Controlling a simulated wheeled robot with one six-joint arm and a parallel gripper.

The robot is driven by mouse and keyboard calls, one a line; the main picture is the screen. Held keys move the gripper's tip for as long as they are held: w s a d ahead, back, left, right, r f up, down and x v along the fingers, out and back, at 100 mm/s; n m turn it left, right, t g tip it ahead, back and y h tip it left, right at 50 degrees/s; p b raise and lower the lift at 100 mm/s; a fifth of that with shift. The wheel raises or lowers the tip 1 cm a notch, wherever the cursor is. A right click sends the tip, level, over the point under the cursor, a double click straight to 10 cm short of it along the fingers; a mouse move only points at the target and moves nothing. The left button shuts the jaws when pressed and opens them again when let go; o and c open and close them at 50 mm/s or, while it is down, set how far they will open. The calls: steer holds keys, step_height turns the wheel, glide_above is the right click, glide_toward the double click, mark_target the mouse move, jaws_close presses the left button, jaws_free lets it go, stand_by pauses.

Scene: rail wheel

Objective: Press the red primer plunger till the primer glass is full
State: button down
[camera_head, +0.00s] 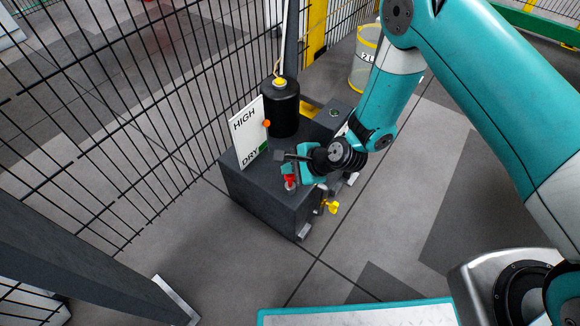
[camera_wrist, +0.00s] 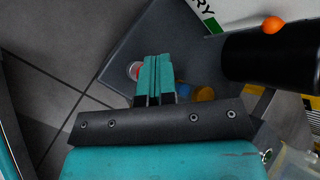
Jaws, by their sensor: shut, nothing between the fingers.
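The red primer plunger (camera_head: 290,183) stands on top of a dark grey box-shaped unit (camera_head: 262,205), near its front edge. My gripper (camera_head: 289,170) is just above and beside the plunger, with its fingers shut and nothing between them. In the wrist view the teal fingertips (camera_wrist: 156,62) lie together, partly over a round red and white part (camera_wrist: 134,70), which looks like the plunger. Whether they touch it I cannot tell. I cannot make out the primer glass or its level for sure.
A white board (camera_head: 246,135) marked HIGH and DRY stands on the unit, with an orange ball (camera_head: 266,124) at its edge. A black cylinder (camera_head: 281,110) stands behind. A yellow valve handle (camera_head: 330,207) sticks out at front right. Mesh fencing (camera_head: 130,110) runs along the left.

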steer(key=shift+r+p, duration=1.05)
steer(key=shift+r, duration=0.3)
steer(key=shift+r, duration=0.15)
step_height(320, 180, up, 5)
steer(key=p, duration=0.4)
steer(key=shift+p, duration=0.3)
